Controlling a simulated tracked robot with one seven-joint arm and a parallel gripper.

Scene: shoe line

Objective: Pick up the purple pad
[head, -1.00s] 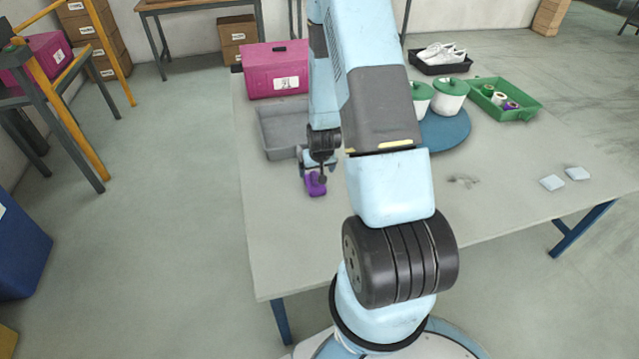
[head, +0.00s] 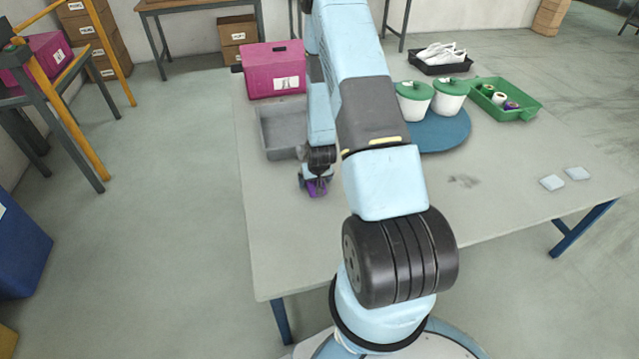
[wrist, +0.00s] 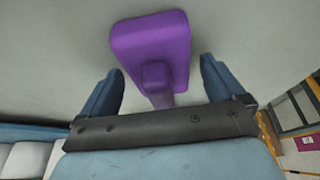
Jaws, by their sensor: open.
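The purple pad (wrist: 152,48) lies on the grey table top (head: 290,240), with a smaller raised block on it toward my gripper. In the head view the purple pad (head: 318,188) is partly hidden by my gripper (head: 314,184). In the wrist view my gripper (wrist: 161,86) is open, with one blue finger on each side of the raised block. The wide part of the pad extends past the fingertips. I see a gap between the block and each finger.
A grey tray (head: 262,133) stands just behind my gripper, with a magenta box (head: 273,70) behind it. Two white pots with green lids (head: 414,103) stand on a blue round mat (head: 450,134). A green tray (head: 528,112) is at right. The front table area is clear.

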